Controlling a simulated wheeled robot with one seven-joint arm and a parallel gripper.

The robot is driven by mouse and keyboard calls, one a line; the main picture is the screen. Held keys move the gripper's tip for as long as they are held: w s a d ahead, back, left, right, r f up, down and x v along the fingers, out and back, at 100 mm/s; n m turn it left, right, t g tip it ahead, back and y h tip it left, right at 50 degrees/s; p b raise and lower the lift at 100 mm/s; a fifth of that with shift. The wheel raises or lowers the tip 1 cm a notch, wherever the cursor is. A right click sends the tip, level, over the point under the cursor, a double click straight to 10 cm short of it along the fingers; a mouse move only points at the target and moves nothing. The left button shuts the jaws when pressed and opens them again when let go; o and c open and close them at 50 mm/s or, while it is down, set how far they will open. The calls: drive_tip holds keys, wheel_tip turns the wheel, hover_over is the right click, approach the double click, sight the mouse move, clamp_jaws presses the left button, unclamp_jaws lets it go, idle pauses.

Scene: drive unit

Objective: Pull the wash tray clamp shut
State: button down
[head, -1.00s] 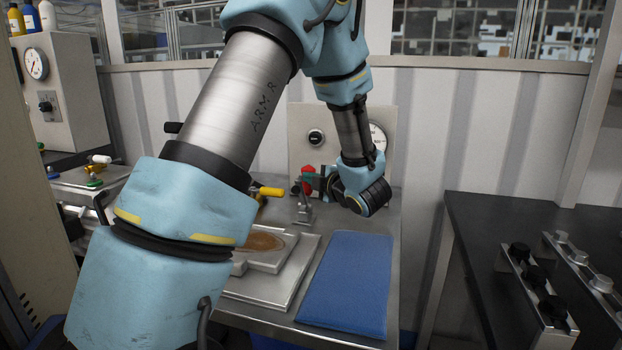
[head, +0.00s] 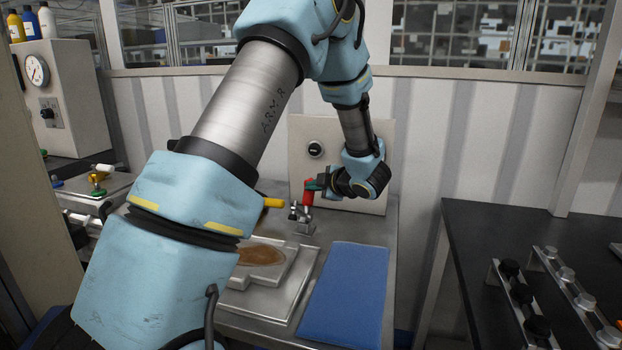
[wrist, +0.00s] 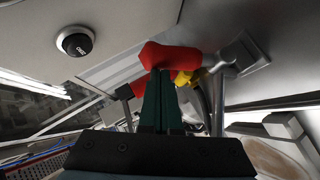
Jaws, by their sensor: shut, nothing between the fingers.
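A metal clamp (head: 303,217) with an upright red handle (head: 308,192) stands at the back of the steel bench, behind the tray. A tray (head: 287,279) with a brown round patch lies in front of it, partly hidden by my arm. My gripper (head: 317,185) is at the right side of the red handle, pointing left. In the wrist view my dark green fingers (wrist: 161,102) are together and empty. The red handle (wrist: 170,56) lies right at their tips; I cannot tell whether they touch.
A yellow handle (head: 273,202) shows beside my arm, its base hidden. A blue mat (head: 346,290) lies right of the tray. A panel with a black knob (head: 315,149) stands behind the clamp. A black table (head: 500,235) with knobbed bars is at the right.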

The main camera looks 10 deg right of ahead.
drive_tip(key=w+d+f+b, duration=0.2)
drive_tip(key=w+f, duration=0.1)
drive_tip(key=w, duration=0.2)
drive_tip(key=shift+w+d, duration=0.15)
drive_tip(key=shift+d, duration=0.15)
idle(0.8)
